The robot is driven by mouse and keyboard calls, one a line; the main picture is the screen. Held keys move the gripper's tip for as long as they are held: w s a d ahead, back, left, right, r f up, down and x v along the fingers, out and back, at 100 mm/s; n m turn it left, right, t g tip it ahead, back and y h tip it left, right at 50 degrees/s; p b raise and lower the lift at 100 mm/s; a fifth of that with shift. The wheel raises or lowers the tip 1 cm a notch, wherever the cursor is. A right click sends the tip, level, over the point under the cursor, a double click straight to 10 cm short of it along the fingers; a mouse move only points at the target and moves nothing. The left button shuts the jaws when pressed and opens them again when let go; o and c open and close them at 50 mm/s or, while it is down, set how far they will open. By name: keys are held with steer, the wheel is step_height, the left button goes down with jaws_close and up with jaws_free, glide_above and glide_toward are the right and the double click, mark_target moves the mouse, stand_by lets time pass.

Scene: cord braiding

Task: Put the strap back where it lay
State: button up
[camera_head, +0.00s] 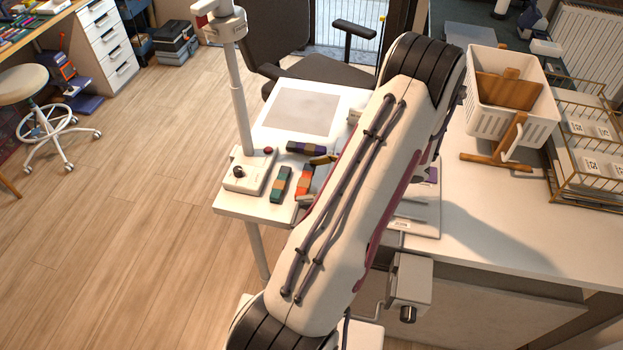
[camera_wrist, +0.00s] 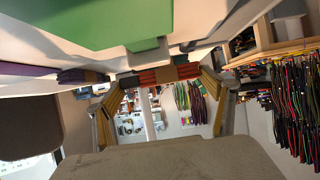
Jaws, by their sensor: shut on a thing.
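In the head view a strap with orange, dark and green bands (camera_head: 305,180) is at the front of the white table, partly hidden by my arm. My gripper (camera_head: 313,179) is mostly hidden there, with finger parts showing at both ends of this strap. In the wrist view the orange-red strap (camera_wrist: 160,75) lies between the fingertips of my gripper (camera_wrist: 155,78), which is shut on it. It is close to the white surface; I cannot tell whether it touches. A green and orange strap (camera_head: 281,184) lies to its left. A dark purple strap (camera_head: 304,148) lies behind it.
A white device with a tall pole (camera_head: 248,172) stands left of the straps. A pale grey panel (camera_head: 300,112) lies behind. To the right are a white basket (camera_head: 505,118), a wooden stand (camera_head: 497,158) and a wire basket (camera_head: 590,178). An office chair (camera_head: 320,68) stands behind.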

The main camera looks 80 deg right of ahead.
steer(key=shift+f, duration=0.6)
steer(key=o, duration=1.2)
steer(key=shift+r, duration=0.1)
steer(key=shift+r, duration=0.4)
steer(key=shift+s+r, duration=0.25)
steer(key=v, duration=1.1)
steer(key=shift+s+r, duration=0.1)
steer(key=shift+s, duration=0.1)
